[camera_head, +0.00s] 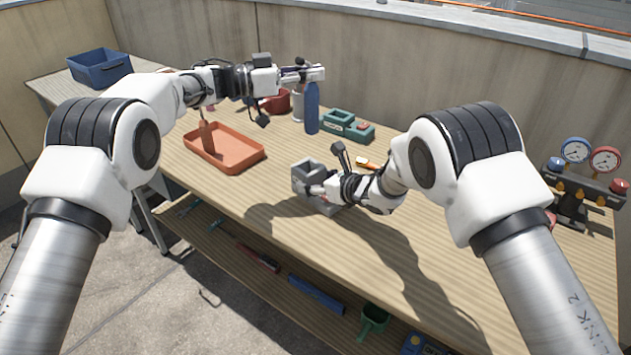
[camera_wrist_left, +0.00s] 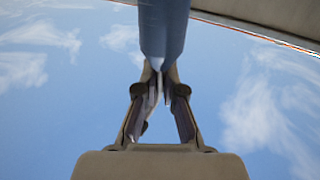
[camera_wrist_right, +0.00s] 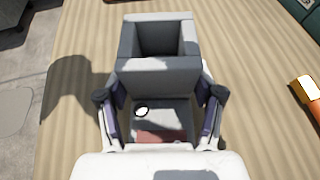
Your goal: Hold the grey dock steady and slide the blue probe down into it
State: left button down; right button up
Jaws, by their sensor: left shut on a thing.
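The blue probe (camera_head: 312,112) hangs upright from my left gripper (camera_head: 318,73) above the bench. In the left wrist view the probe (camera_wrist_left: 164,28) runs up from between the closed fingers (camera_wrist_left: 160,85). The grey dock (camera_head: 305,172) stands on the bench, lower and nearer than the probe. In the right wrist view the dock (camera_wrist_right: 157,75) shows a square open socket on top, which looks empty. My right gripper (camera_wrist_right: 162,105) has one finger on each side of the dock, apparently with small gaps. The probe is clear of the dock.
An orange tray (camera_head: 226,167) lies left of the dock, and a blue bin (camera_head: 100,70) stands at the far left. A green device (camera_head: 348,128) and an orange-handled tool (camera_head: 368,163) lie behind. A gauge set (camera_head: 585,185) stands at the right.

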aim_at(306, 113)
pick_arm(q)
jog(key=shift+w+a+f+t, duration=0.1)
jog(key=shift+w+t, duration=0.15)
jog(key=shift+t, duration=0.05)
jog(key=f+n+t, duration=0.1)
jog(key=f, duration=0.1)
jog(key=f+n+t+y, duration=0.1)
jog(key=a+f+t, duration=0.1)
jog(key=f, duration=0.1)
jog(key=shift+f+n+y, duration=0.3)
jog(key=shift+f+n, duration=0.05)
jog(key=shift+n, duration=0.05)
jog(key=shift+s+f+t, duration=0.35)
jog(key=shift+s+t, duration=0.05)
jog(key=shift+t, duration=0.1)
jog(key=shift+s+d+r, duration=0.15)
jog(key=shift+s+r, duration=0.15)
jog(key=shift+r, duration=0.6)
jog(key=shift+f, duration=1.4)
jog(key=shift+f, duration=0.1)
jog(key=shift+f, duration=0.35)
